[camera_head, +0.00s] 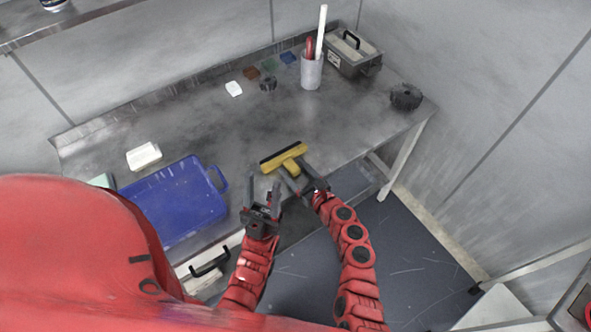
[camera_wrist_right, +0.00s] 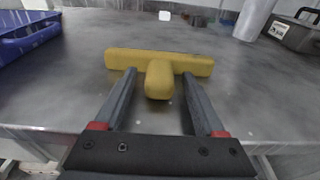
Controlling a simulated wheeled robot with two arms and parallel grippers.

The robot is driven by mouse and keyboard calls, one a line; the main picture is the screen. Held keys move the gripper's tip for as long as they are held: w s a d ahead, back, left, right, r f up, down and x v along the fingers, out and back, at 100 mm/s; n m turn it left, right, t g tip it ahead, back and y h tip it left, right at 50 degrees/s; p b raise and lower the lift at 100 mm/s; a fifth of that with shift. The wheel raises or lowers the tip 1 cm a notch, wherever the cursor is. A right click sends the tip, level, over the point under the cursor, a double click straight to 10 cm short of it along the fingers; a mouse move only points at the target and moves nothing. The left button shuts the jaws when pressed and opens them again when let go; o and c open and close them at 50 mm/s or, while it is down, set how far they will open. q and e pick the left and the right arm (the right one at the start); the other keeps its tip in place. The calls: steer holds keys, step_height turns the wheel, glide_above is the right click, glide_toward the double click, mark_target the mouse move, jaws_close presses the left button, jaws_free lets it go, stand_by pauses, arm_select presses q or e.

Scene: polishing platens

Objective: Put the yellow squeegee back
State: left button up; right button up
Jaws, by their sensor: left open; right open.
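The yellow squeegee (camera_head: 286,159) lies on the metal table (camera_head: 200,130) near its front edge, its wide head away from me and its short handle towards me. In the right wrist view the squeegee (camera_wrist_right: 160,66) has its handle end between the two fingers of my right gripper (camera_wrist_right: 164,85). My right gripper (camera_head: 298,180) is open, with a gap on both sides of the handle. My left gripper (camera_head: 263,190) is open and empty, left of the squeegee, by the table's front edge.
A blue tray (camera_head: 180,207) lies to the left with a white block (camera_head: 143,156) behind it. A cup (camera_head: 311,72) with tools, a grey toolbox (camera_head: 352,54) and a black knobbed part (camera_head: 406,96) stand at the back right.

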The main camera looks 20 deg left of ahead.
steer(key=v, duration=1.2)
steer(key=shift+d, duration=0.1)
